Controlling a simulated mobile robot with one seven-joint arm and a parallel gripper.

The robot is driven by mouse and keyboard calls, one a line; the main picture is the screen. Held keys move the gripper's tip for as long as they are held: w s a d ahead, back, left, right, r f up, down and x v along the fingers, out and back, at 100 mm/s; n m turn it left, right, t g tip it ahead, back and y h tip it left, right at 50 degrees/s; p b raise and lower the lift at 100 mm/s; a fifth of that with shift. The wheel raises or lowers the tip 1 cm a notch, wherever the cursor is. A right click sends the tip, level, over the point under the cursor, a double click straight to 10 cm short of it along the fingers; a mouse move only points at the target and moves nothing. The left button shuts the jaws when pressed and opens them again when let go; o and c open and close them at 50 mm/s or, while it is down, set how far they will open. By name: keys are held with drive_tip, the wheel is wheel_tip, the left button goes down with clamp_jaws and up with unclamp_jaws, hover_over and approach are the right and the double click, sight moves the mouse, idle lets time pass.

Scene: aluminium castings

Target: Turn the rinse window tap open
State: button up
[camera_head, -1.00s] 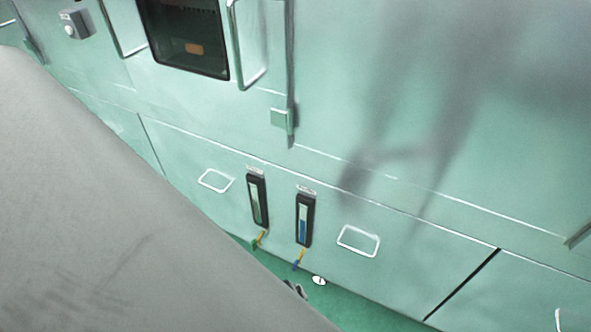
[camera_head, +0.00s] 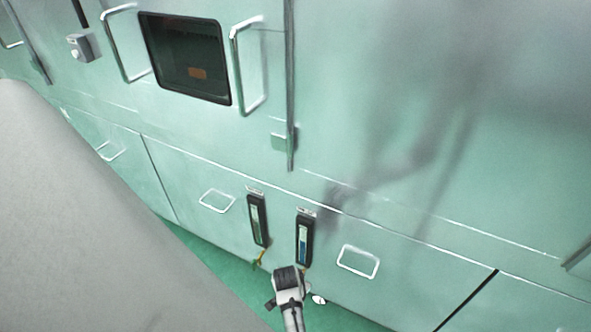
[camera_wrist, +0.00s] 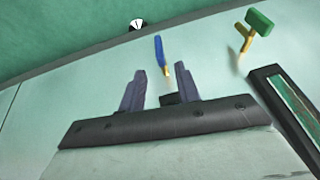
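Two narrow gauges sit low on the pale green cabinet front. The left gauge (camera_head: 258,219) has a green column, with a green-handled tap (camera_head: 256,263) on a brass stem below it. The right gauge (camera_head: 304,239) has a blue column. Their labels are too small to read, so I cannot tell which is the rinse window. My gripper (camera_head: 290,270) is just below the right gauge and covers most of its tap. In the wrist view my gripper (camera_wrist: 159,72) is open, with the blue tap handle (camera_wrist: 160,50) at the gap between its fingertips. The green tap (camera_wrist: 258,24) is to its right.
A wire handle (camera_head: 358,261) is right of the gauges, another (camera_head: 216,201) left. A small white round thing (camera_head: 319,299) is near the cabinet's lower edge. Green floor (camera_head: 213,266) lies below. A dark window (camera_head: 187,58) between two bar handles is above.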

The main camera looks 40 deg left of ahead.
drive_tip(key=b+x, duration=0.1)
drive_tip(key=x, duration=0.7)
clamp_jaws()
